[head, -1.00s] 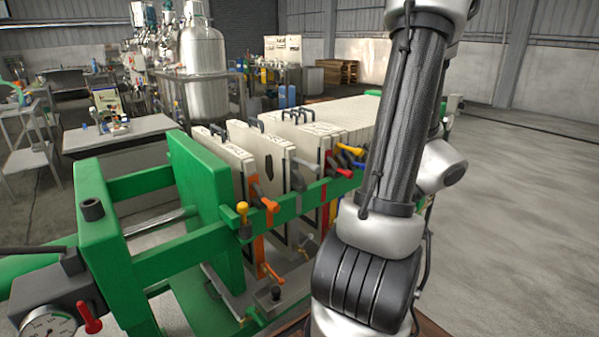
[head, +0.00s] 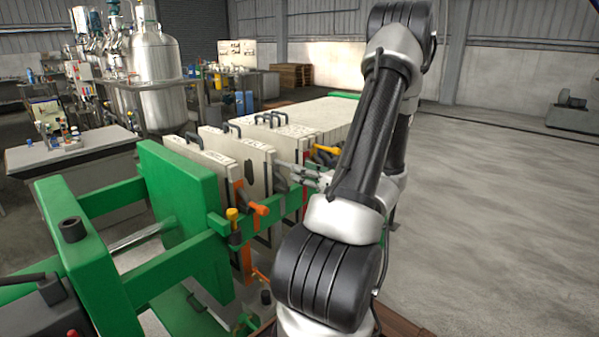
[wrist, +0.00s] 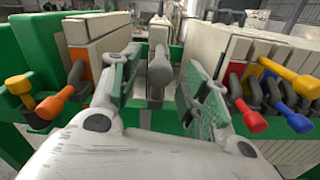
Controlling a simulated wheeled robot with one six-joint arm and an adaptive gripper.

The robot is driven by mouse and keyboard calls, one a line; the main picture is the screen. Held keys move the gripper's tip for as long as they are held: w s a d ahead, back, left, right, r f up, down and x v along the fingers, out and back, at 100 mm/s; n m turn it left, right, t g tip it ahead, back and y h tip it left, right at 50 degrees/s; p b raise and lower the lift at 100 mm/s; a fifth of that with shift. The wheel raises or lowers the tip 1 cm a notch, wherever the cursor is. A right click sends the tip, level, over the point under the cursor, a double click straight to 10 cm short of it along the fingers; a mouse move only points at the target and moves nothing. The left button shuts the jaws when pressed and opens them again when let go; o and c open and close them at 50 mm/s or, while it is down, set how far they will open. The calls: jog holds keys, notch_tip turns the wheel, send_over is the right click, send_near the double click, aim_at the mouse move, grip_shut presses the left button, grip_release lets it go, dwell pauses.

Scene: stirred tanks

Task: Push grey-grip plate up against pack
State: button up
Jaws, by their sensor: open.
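The grey grip (wrist: 160,70) stands up in the middle of the wrist view, in front of its pale plate (wrist: 157,34). My gripper (wrist: 163,61) is open, with one finger on each side of the grey grip. I cannot tell whether either finger touches it. The pack (wrist: 232,48) of pale plates stands to the right, with a gap between it and the grey-grip plate. In the head view my gripper (head: 312,176) is at the near side rail, partly behind my arm. The pack (head: 325,116) also shows there, while the grey grip is hard to make out.
An orange grip (wrist: 68,101) and a yellow grip (wrist: 19,86) are close on the left. Red (wrist: 249,115), blue (wrist: 283,106) and yellow (wrist: 291,71) grips crowd the right. The green frame (head: 178,190) stands left of the plates. Open floor (head: 500,180) lies to the right.

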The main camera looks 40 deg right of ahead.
jog(key=shift+w+a, duration=0.1)
jog(key=shift+w, duration=0.85)
grip_shut()
jog(key=d, duration=1.1)
jog(key=shift+w+d, duration=0.25)
jog(key=shift+w, duration=0.15)
